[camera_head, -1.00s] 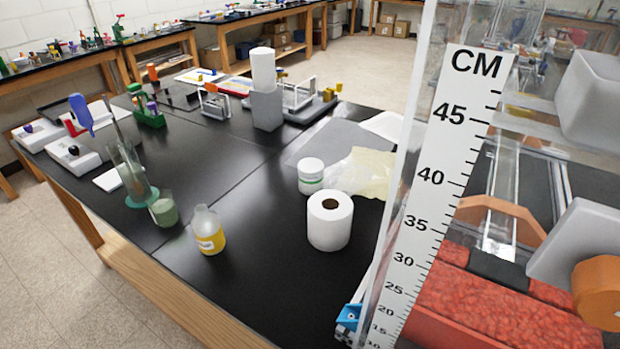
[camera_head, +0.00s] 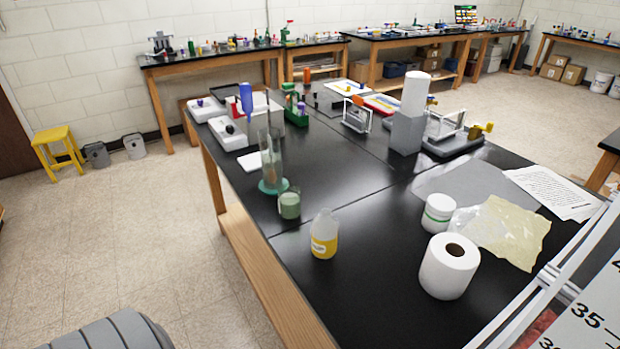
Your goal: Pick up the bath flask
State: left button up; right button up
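I see no vessel that I can clearly identify as the bath flask. On the near black bench stand a clear bottle with yellow liquid (camera_head: 324,236), a small beaker of green liquid (camera_head: 289,205) and a tall clear cylinder (camera_head: 271,163) on a teal base. All three stand upright near the bench's left edge. Neither of my grippers is in view.
A white paper roll (camera_head: 448,267), a white lidded jar (camera_head: 438,215) and a crumpled yellowish sheet (camera_head: 514,232) lie on the bench's right part. A ruled scale (camera_head: 595,315) cuts the lower right corner. Open floor (camera_head: 130,240) lies left of the bench.

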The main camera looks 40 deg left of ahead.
aim_at(289, 200)
jog(key=u, duration=1.1)
jog(key=k, duration=0.6)
jog(key=u, duration=0.85)
jog(key=i, duration=0.85)
jog(key=z, duration=0.8)
